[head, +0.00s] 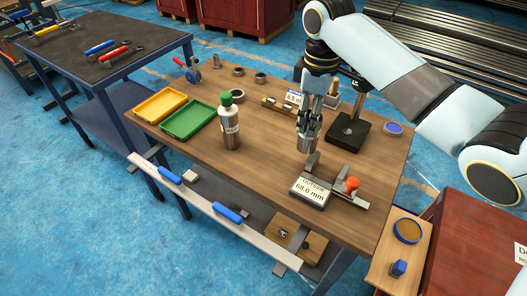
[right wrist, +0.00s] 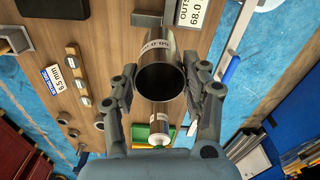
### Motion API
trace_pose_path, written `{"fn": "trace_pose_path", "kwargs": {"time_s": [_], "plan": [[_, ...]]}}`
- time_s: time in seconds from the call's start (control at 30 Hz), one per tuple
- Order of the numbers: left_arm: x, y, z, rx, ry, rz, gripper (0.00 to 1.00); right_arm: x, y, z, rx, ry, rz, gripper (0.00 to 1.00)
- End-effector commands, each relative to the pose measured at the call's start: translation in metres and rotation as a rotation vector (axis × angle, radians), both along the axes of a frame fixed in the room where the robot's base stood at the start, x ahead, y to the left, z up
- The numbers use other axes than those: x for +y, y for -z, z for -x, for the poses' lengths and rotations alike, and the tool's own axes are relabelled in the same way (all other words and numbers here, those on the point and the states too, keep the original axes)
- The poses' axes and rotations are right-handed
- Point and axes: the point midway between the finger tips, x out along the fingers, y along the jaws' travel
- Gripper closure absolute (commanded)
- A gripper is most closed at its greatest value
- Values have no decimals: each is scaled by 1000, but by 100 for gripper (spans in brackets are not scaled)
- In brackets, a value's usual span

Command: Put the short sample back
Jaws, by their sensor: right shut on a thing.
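My right gripper (head: 312,116) points down over the wooden bench and is shut on a short metal tube sample (head: 307,142). The tube hangs roughly upright, just behind the outside gauge (head: 310,190), whose display reads about 68.0 mm. Whether its lower end touches the bench is unclear. In the right wrist view the fingers (right wrist: 164,88) sit on either side of the tube (right wrist: 160,45). I look into its dark open end, and a white label with upside-down figures shows on its wall. My left gripper is not in view.
A green-capped bottle (head: 229,122), yellow tray (head: 160,105) and green tray (head: 188,118) stand to the left. Behind are several metal rings (head: 238,71) and a 6.5 mm display (head: 294,97). A black stand (head: 348,132) is close right. The front left bench is clear.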

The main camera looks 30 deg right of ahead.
Motion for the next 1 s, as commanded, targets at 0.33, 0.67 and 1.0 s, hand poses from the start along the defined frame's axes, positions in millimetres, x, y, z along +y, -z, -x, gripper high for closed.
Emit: {"fn": "trace_pose_path", "kwargs": {"time_s": [0.33, 0.67, 1.0], "plan": [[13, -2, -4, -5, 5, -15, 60, 56, 46, -61, -1, -1, -4, 98], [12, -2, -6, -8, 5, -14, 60, 65, 77, -71, 2, -2, -1, 98], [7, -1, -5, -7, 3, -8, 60, 65, 95, -72, -3, -2, -1, 98]]}}
